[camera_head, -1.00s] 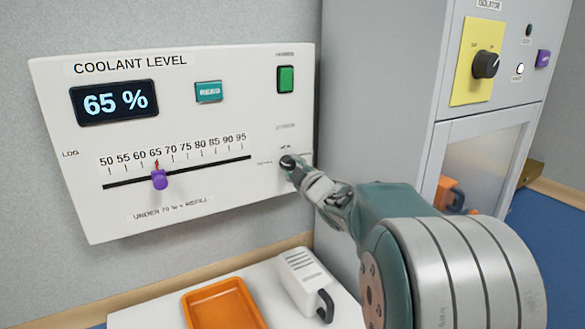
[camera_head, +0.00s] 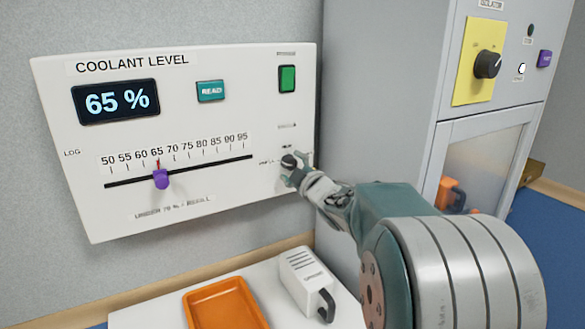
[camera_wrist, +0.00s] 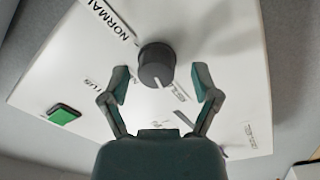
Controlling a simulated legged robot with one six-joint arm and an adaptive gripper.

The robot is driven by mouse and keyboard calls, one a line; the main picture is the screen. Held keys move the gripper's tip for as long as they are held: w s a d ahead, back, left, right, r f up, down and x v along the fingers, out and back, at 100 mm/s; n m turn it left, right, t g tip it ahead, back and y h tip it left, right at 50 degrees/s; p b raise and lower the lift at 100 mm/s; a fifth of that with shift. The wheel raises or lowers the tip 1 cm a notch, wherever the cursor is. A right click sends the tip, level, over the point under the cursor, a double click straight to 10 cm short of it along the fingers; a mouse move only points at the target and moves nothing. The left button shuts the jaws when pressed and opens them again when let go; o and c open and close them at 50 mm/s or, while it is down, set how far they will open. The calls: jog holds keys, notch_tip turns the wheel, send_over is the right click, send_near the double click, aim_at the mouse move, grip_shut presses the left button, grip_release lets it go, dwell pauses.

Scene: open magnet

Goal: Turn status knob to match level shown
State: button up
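The coolant panel (camera_head: 230,120) hangs on the wall. Its display (camera_head: 115,101) reads 65 %. The black status knob (camera_head: 288,161) sits at its lower right. In the wrist view, the dark knob (camera_wrist: 157,62) has a white pointer line aimed down, toward small lettering (camera_wrist: 179,91) that looks like REFILL. A NORMAL label (camera_wrist: 108,20) lies on its upper left side. My gripper (camera_head: 298,170) is at the knob; in the wrist view my gripper (camera_wrist: 161,78) is open, a finger on each side and slightly short of the knob, with gaps visible.
A purple slider (camera_head: 160,179) stands near 65 on the scale. A printed line (camera_head: 173,212) reads UNDER 70 % = REFILL. A green button (camera_head: 287,79) is above the knob. A grey cabinet (camera_head: 385,80) stands right. Below are an orange tray (camera_head: 225,303) and a white handled container (camera_head: 303,275).

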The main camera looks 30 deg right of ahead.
jog(key=s, duration=1.2)
jog(key=shift+d+f, duration=0.15)
jog(key=shift+f, duration=0.15)
jog(key=s+a+f+m+g, duration=0.5)
jog(key=s+a, duration=0.3)
jog(key=s, duration=0.2)
jog(key=s+a+f+m+g, duration=0.6)
jog(key=s+a, duration=0.3)
jog(key=s, duration=0.2)
jog(key=shift+s+a+m+g, duration=0.25)
jog(key=shift+m+g, duration=0.15)
jog(key=shift+g, duration=0.5)
